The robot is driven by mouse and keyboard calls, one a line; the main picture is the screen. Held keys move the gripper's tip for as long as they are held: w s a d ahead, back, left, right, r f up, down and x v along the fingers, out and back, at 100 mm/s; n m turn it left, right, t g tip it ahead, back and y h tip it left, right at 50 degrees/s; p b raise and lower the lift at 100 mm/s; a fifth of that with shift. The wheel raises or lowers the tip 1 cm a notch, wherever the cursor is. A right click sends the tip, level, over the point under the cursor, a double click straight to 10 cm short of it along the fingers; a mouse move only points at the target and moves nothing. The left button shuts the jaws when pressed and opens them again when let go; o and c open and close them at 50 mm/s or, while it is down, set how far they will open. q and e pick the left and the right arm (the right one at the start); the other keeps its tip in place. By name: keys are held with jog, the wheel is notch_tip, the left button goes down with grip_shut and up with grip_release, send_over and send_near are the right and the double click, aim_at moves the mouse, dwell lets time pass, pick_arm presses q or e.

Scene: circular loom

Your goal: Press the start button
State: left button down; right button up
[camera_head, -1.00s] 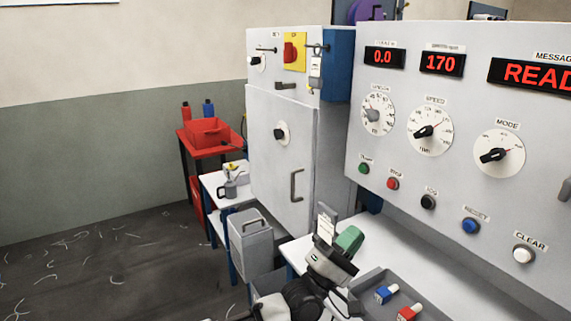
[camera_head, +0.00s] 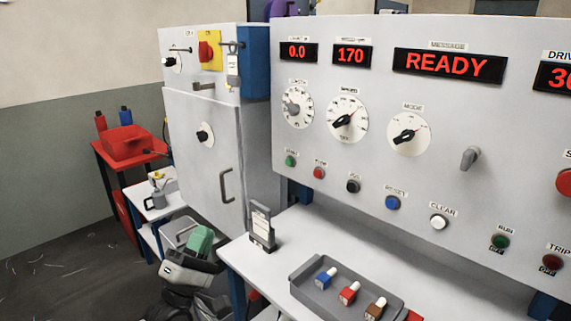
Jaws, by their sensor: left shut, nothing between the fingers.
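The start button is the green button (camera_head: 290,160) at the left end of the lower row on the grey control panel (camera_head: 330,95); its small label is hard to read. The message display (camera_head: 449,66) reads READY. My left gripper (camera_head: 203,236), dark and light with a green end, is shut and empty at the lower left. In the picture it is below and left of the green button, well apart from it. My right gripper is not in view.
Red (camera_head: 319,173), black (camera_head: 353,186), blue (camera_head: 392,203) and white (camera_head: 438,222) buttons continue the row. A card stand (camera_head: 262,230) and a grey tray (camera_head: 303,283) with several coloured items occupy the white table (camera_head: 275,267). A grey cabinet (camera_head: 190,150) stands left.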

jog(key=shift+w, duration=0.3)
